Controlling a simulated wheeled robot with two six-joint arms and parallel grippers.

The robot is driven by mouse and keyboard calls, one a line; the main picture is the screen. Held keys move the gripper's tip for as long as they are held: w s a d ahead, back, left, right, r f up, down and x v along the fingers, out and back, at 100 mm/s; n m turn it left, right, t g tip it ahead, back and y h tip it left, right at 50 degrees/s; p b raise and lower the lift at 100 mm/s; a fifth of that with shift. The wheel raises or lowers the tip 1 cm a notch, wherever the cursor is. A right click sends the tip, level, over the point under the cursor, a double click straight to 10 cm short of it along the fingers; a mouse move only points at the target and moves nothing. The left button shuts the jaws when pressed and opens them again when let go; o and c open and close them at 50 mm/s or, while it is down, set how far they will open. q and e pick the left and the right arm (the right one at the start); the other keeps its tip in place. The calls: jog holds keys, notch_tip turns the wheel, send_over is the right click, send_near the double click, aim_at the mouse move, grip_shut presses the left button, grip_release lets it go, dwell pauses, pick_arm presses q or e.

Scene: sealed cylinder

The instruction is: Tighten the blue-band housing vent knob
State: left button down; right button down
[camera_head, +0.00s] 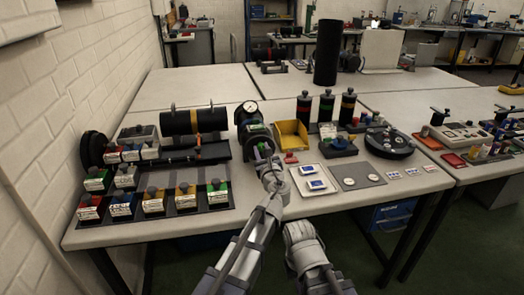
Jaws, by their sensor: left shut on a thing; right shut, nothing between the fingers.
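A dark round housing (256,133) with a white-faced gauge (250,107) on top stands at the middle of the near table. Green shows on its side; I cannot make out a blue band on it. My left gripper (266,159) is at the front of this housing, shut on a small part there, which looks like a knob. The fingers and arm hide most of that part. My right arm (304,248) shows at the bottom centre, in front of the table, and its fingers are not visible.
A black cylinder with orange bands (193,121) lies left, behind a rack of labelled blocks (153,201). A yellow bin (291,134) stands right of the housing. Banded bottles (326,106), a grey mat (357,176) and a dark round tray (390,143) are further right.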

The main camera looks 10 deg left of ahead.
pick_arm(q)
jog(key=c, duration=0.6)
grip_release()
jog(key=shift+s, duration=0.1)
